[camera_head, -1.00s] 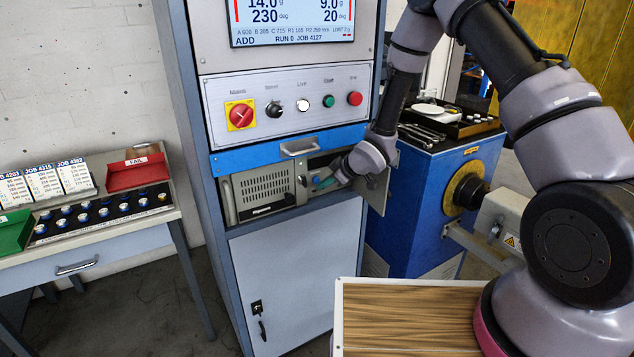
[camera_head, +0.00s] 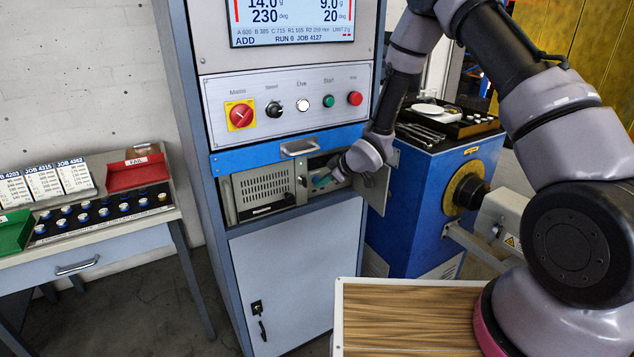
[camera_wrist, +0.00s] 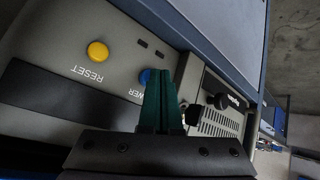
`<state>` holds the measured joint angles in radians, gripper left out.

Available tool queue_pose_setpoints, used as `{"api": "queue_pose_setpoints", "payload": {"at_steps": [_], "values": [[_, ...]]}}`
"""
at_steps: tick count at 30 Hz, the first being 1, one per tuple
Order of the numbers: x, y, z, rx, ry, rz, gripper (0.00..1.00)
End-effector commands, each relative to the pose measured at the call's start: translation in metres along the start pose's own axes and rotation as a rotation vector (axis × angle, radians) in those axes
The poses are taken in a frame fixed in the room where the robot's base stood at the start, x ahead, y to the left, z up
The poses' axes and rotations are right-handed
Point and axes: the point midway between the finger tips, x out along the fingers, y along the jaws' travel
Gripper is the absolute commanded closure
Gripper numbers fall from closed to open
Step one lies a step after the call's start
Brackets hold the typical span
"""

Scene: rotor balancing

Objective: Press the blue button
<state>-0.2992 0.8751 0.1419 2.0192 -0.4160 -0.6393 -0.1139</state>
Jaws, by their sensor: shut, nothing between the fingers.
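The blue button (camera_wrist: 145,76) is on a grey panel in the wrist view, partly hidden behind my fingertips. The end of a label, "WER", shows beside it. My gripper (camera_wrist: 160,74) is shut and empty, its teal fingers together with the tips overlapping the button's right edge in the picture. I cannot tell whether they touch it. In the head view my gripper (camera_head: 321,182) is at the open bay of the cabinet, where the blue button cannot be made out.
A yellow button (camera_wrist: 97,51) marked RESET sits left of the blue one. A grey unit with a vented front (camera_head: 265,190) fills the bay's left side. An open door flap (camera_head: 376,190) stands at its right. A blue bench (camera_head: 425,190) stands close by on the right.

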Motion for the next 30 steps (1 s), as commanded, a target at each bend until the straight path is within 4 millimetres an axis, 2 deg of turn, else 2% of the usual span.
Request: {"api": "queue_pose_setpoints", "payload": {"at_steps": [19,30], "values": [[0.003,0.002,-0.002,0.0,0.0,0.0,1.0],[-0.008,-0.005,0.005,0.0,0.0,0.0,1.0]]}}
